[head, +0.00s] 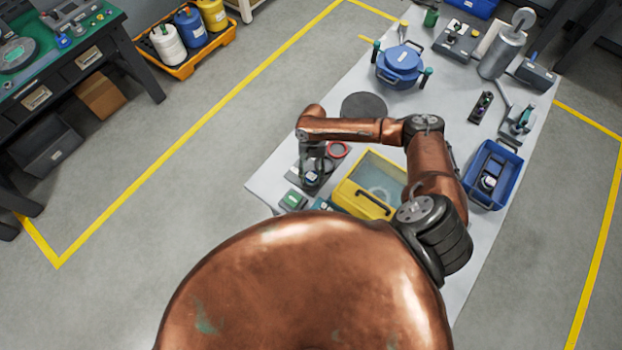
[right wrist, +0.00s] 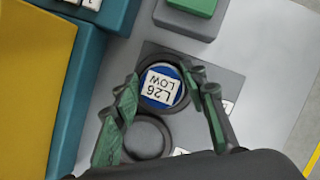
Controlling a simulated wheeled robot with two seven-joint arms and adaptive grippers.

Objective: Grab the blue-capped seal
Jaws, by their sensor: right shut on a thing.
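The blue-capped seal (right wrist: 163,88) is a round piece with a blue top and a white label reading "L26 LOW", upside down in the right wrist view. It is at a dark grey plate with an empty dark ring (right wrist: 147,137) beside it. My right gripper (right wrist: 163,80) has its green-padded fingers on either side of the seal and is shut on it. In the head view, my right gripper (head: 312,163) points down over the seal (head: 311,177) near the table's left edge. Whether the seal is lifted off the plate cannot be told. My left gripper is not in view.
A yellow-and-clear water box (head: 358,203) stands close right of the plate. A red ring (head: 337,149) lies just behind. A blue bin (head: 493,160) with a small labelled item is at the right, a blue pot (head: 400,62) farther back. A green-topped block (head: 293,199) is near the front.

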